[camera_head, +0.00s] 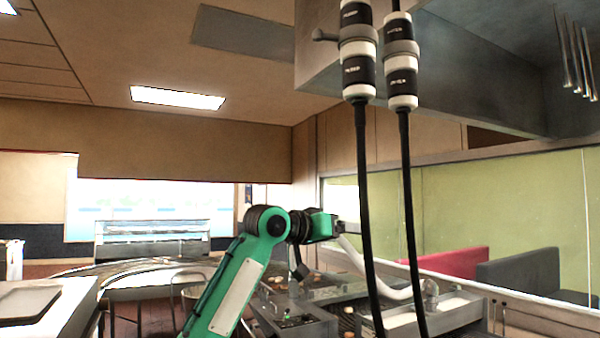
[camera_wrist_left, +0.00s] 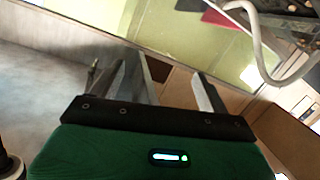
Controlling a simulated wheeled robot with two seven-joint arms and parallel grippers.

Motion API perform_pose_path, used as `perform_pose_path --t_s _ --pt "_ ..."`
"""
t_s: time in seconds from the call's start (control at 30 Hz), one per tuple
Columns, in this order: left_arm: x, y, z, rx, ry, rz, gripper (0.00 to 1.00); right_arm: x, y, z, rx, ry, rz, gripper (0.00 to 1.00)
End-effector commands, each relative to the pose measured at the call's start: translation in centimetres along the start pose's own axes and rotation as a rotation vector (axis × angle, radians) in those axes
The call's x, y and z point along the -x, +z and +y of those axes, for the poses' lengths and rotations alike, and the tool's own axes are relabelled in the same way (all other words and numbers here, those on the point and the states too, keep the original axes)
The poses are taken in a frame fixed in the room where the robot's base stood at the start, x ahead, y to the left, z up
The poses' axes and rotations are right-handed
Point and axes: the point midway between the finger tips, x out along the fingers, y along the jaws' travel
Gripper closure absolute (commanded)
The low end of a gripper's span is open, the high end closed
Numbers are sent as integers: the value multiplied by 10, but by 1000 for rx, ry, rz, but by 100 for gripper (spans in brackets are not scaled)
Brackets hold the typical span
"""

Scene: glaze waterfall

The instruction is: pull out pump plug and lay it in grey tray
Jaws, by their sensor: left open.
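Two black-and-white plugs hang side by side at the top of the head view, a left one (camera_head: 358,72) and a right one (camera_head: 401,75). A black cable runs down from each. Their labels are too small to read, so I cannot tell which is the pump plug. My left gripper (camera_head: 322,226) is well below the plugs and left of the cables, its fingers hard to make out there. In the left wrist view it (camera_wrist_left: 165,72) has its fingers apart with nothing between them. A flat grey tray (camera_head: 28,303) lies at the lower left. My right gripper is not in view.
The tray lies on a white counter (camera_head: 60,318). A curved white pipe (camera_head: 385,288) passes behind the two cables; it also shows in the left wrist view (camera_wrist_left: 262,45). A machine (camera_head: 295,322) stands below my arm. The air around the plugs looks clear.

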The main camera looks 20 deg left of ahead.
Motion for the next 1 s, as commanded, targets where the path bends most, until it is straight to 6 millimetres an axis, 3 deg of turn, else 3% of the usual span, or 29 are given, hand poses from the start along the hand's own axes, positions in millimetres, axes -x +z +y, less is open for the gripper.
perform_pose_path --t_s 0.03,0.2,0.3,0.5,0.63,0.73,0.87,1.0 --pt "27 -36 26 -35 22 25 22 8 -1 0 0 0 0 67" --pt "117 -114 107 -145 91 69 22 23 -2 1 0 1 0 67" --pt "167 -142 147 -206 118 89 22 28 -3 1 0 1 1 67" --pt "230 -174 189 -261 150 124 22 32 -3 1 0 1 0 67" --pt "250 -185 201 -272 161 137 22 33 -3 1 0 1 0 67" --pt "251 -188 205 -274 164 140 22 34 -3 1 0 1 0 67" --pt "235 -190 209 -275 165 138 22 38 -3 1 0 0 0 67" --pt "206 -195 215 -274 166 138 22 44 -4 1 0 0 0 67"
